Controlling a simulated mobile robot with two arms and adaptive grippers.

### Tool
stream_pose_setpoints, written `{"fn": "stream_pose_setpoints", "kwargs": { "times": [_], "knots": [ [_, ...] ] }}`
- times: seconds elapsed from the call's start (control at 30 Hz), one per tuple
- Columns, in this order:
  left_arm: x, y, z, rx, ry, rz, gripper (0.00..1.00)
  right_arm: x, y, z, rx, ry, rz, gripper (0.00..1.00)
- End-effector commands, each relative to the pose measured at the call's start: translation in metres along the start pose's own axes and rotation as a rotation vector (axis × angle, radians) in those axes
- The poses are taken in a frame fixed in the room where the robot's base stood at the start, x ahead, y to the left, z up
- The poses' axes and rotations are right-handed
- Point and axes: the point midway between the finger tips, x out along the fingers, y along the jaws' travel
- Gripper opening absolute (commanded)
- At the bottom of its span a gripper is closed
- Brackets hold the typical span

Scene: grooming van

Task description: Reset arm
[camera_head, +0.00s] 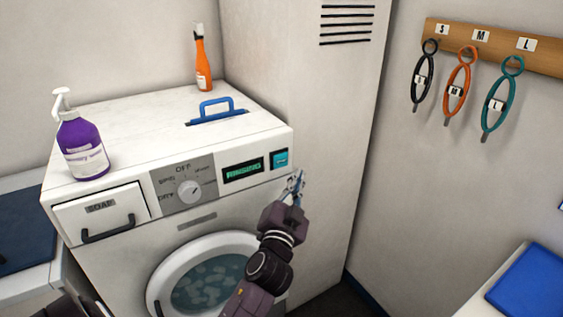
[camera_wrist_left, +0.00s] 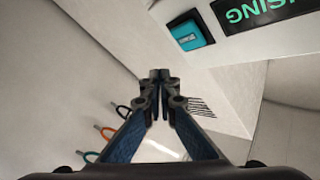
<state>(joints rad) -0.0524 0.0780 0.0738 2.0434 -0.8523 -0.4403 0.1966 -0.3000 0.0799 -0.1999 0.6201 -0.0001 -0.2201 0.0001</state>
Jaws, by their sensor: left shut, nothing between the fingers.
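My left gripper (camera_head: 297,184) is raised in front of the washing machine's upper right corner, just below and right of the teal button (camera_head: 280,159). Its fingers are shut with nothing between them. In the left wrist view the gripper (camera_wrist_left: 160,75) shows its fingertips together, with the teal button (camera_wrist_left: 187,36) above and to the right of them. The gripper appears apart from the button. My right gripper is not in view.
The washing machine (camera_head: 197,221) has a lit display (camera_head: 243,170), a dial (camera_head: 190,191) and a shut soap drawer (camera_head: 100,215). A purple pump bottle (camera_head: 83,148) and an orange bottle (camera_head: 202,64) stand on top. A tall cabinet (camera_head: 330,110) stands behind right. Looped tools (camera_head: 458,88) hang on the right wall.

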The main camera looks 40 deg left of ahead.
Motion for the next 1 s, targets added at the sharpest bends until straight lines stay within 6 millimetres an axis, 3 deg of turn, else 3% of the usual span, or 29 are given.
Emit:
{"fn": "stream_pose_setpoints", "kwargs": {
  "times": [0.57,0.67,0.77,0.87,1.0],
  "knots": [
    [0.0,0.006,0.006,0.001,-0.009,0.013,0.0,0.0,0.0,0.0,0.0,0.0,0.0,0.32],
    [-0.001,0.032,0.028,-0.001,-0.044,0.065,0.0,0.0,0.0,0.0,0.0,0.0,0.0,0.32],
    [-0.009,0.078,0.068,-0.004,-0.111,0.158,0.0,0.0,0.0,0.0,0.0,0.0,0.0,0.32],
    [-0.027,0.132,0.119,-0.014,-0.198,0.269,0.0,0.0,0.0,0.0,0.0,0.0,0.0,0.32],
    [-0.069,0.201,0.192,-0.028,-0.326,0.417,0.0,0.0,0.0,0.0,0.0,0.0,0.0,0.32]
  ]
}}
